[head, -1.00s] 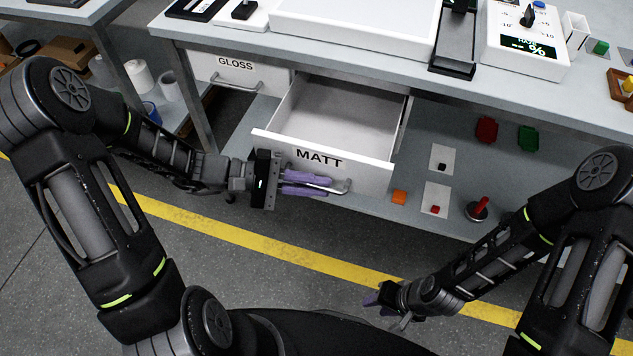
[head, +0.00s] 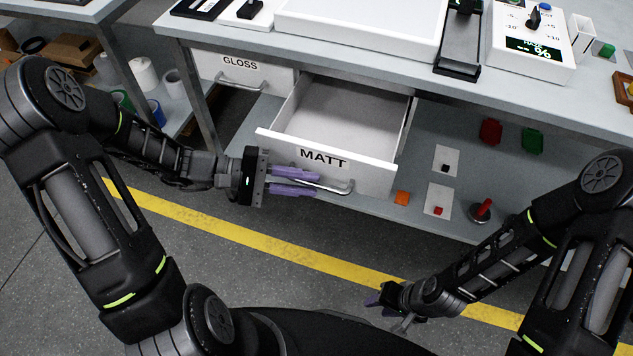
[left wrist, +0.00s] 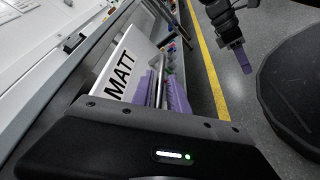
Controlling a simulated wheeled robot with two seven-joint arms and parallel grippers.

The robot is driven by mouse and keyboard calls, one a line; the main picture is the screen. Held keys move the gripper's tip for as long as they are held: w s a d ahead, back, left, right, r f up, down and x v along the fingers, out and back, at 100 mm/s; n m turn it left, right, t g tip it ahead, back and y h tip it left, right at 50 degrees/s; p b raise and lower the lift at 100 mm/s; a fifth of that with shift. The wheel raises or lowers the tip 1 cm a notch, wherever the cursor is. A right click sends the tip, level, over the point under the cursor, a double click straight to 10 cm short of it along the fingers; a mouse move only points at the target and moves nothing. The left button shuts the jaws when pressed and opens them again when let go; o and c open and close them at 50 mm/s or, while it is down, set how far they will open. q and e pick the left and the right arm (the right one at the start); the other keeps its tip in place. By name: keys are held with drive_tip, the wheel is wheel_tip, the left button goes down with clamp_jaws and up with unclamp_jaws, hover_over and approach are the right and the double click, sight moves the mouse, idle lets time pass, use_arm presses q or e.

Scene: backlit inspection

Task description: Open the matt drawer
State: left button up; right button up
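The white matt drawer (head: 377,179), with MATT on its front, stands pulled well out under the bench; its inside looks empty. Its metal handle (head: 343,187) is on the lower front. My left gripper (head: 306,183) is at the left part of the handle, its purple fingers apart, one above and one below the bar. The left wrist view shows the drawer front (left wrist: 126,70) and the fingers (left wrist: 162,92) with a gap between them. My right gripper (head: 376,301) hangs low over the floor, away from the drawer; its finger gap is unclear.
A closed gloss drawer (head: 262,82) is left of the matt drawer. The lower shelf (head: 420,222) to the right holds red and green pieces, an orange block (head: 402,198) and a red-handled stamp-like object (head: 482,210). The floor in front is clear.

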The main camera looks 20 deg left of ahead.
use_arm(q)
drive_tip(key=v, duration=0.4)
drive_tip(key=shift+a, duration=0.4)
drive_tip(key=shift+s, duration=0.1)
